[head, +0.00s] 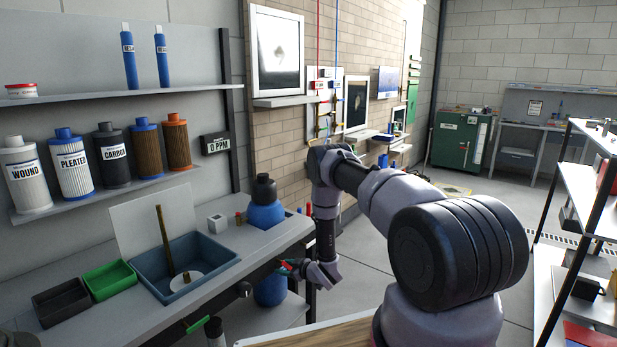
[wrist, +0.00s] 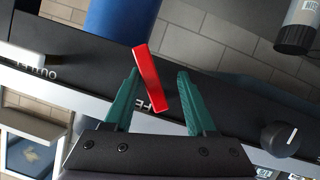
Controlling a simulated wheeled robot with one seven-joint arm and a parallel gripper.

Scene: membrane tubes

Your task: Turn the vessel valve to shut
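A red valve lever (wrist: 147,80) stands out from a black rail (wrist: 75,55) on the bench front, below the blue vessel (wrist: 122,16) in the wrist view, where lettering appears upside down. A label starting "FE" is partly hidden beside it. My gripper (wrist: 160,75) is open with green fingers on both sides of the lever. The left finger is close to the lever or touching it; I cannot tell which. A gap shows to the right finger. In the head view my gripper (head: 290,268) is at the bench's front edge, by the blue vessel (head: 264,212).
A black knob (wrist: 280,139) sits on the rail to the right in the wrist view. In the head view a green lever (head: 197,325) is farther along the bench front. A blue tray (head: 222,262) and a small white box (head: 217,223) stand on the bench.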

